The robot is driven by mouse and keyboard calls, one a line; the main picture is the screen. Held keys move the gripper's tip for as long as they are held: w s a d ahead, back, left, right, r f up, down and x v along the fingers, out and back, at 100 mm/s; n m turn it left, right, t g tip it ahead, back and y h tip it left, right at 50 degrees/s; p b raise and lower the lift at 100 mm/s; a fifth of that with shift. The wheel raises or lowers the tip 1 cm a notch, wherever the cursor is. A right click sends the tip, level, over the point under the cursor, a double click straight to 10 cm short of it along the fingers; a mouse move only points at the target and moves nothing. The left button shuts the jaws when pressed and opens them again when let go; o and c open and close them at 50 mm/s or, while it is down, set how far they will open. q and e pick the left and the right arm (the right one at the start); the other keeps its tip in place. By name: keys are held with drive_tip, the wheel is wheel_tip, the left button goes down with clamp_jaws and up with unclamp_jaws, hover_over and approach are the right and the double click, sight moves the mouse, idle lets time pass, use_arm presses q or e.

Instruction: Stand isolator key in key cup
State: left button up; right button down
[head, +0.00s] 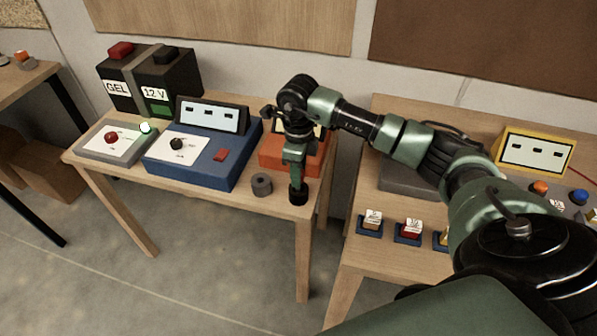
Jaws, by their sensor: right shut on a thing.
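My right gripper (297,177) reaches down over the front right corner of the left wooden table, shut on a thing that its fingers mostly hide. A short dark cylinder (298,194) shows right at the fingertips, near the table's edge; I cannot tell whether it is part of the held isolator key or something under it. A grey round cup with a dark opening (262,184), which looks like the key cup, stands upright on the table just left of the gripper, apart from it. My left gripper is not in view.
A blue unit (209,172) with a black knob and a grey panel (115,142) stand left. An orange unit (277,153) is behind my gripper. The right table (345,262) holds small blocks and a yellow meter (536,152).

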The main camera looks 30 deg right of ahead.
drive_tip(key=shift+f, duration=0.35)
drive_tip(key=shift+f, duration=0.1)
drive_tip(key=shift+f, duration=0.15)
drive_tip(key=c, duration=1.1)
unclamp_jaws()
